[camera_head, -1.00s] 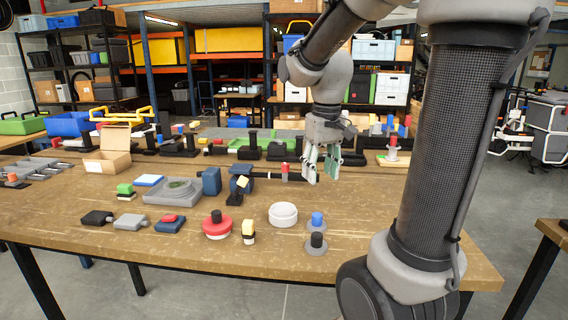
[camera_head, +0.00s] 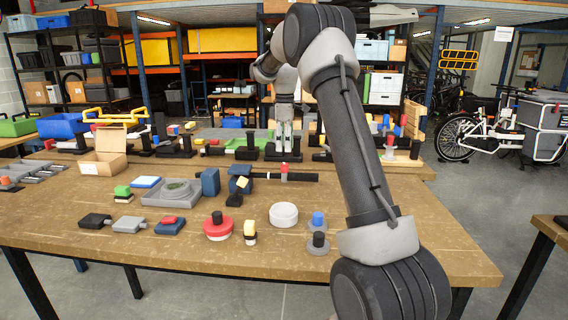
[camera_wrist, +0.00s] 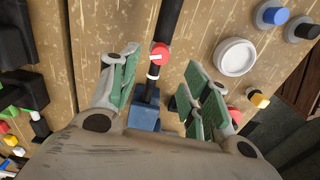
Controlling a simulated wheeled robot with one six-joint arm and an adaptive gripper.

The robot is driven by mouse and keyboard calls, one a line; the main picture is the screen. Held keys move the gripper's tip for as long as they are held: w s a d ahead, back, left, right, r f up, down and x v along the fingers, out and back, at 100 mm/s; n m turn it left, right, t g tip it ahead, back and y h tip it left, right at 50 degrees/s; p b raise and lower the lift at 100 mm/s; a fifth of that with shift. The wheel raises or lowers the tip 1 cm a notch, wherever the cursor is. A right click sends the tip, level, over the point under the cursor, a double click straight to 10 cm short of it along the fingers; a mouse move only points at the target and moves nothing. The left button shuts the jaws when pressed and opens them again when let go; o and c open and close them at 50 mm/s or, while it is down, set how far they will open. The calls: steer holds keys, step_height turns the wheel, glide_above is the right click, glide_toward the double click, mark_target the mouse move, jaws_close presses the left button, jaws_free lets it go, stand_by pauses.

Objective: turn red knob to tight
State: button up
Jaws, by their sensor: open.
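The red knob (camera_head: 284,168) stands on a long black bar (camera_head: 305,177) that runs out from a blue block on the wooden table. In the wrist view the red knob (camera_wrist: 160,52) shows a white mark on its top and lies between the fingertips in the picture. My gripper (camera_head: 284,140) is open and empty, with its fingers pointing down behind and above the knob in the head view. In the wrist view the green-padded fingers of my gripper (camera_wrist: 161,66) are spread to either side of the bar. I see no contact with the knob.
A white round disc (camera_head: 283,214), a yellow-topped piece (camera_head: 249,232) and a red-based black knob (camera_head: 217,226) stand on the near table. Blue- and black-topped pieces (camera_head: 317,222) stand at the near right. A row of black fixtures (camera_head: 247,148) lines the back.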

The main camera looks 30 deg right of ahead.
mark_target(285, 164)
step_height(285, 164, down, 8)
steer(key=shift+r, duration=0.2)
steer(key=shift+c, duration=0.3)
steer(key=c, duration=1)
